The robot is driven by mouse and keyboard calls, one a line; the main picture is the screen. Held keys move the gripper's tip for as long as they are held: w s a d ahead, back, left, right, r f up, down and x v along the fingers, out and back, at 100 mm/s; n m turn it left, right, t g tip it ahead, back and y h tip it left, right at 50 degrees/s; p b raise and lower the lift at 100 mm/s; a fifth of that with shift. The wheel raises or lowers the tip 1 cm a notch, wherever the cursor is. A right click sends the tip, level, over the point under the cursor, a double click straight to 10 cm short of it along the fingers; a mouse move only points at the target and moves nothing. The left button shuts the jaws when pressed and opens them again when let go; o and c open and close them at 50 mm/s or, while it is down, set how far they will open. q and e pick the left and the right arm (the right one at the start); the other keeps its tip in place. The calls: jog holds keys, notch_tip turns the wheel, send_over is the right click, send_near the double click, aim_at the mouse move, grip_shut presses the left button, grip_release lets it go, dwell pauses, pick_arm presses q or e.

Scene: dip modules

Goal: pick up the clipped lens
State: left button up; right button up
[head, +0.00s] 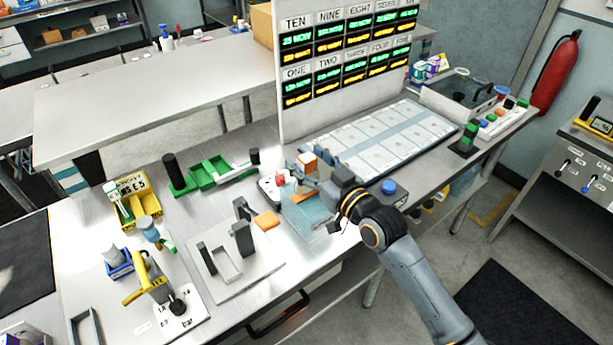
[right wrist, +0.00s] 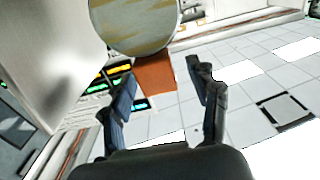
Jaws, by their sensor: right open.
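In the right wrist view a large round disc with a pale rim and a yellow-green sheen (right wrist: 135,24), which looks like the lens, fills the top middle. An orange-brown block (right wrist: 156,76), which may be its clip, shows just below it. My right gripper (right wrist: 161,82) is open, with one finger on each side of the block in this view; I cannot tell whether they touch it. In the head view the right gripper (head: 307,175) is over the bench beside a small orange block (head: 306,163), and it partly hides what is there. My left gripper is not in view.
A bluish clear tray (head: 311,218) lies below my right gripper. A white board with lit labels (head: 345,55) stands behind it. A panel of pale cells (head: 385,138) lies to the right. A grey fixture plate (head: 240,265) and a green holder (head: 210,172) are left.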

jog(key=shift+w+a, duration=0.15)
jog(key=shift+w, duration=0.1)
jog(key=shift+c, duration=0.5)
grip_shut()
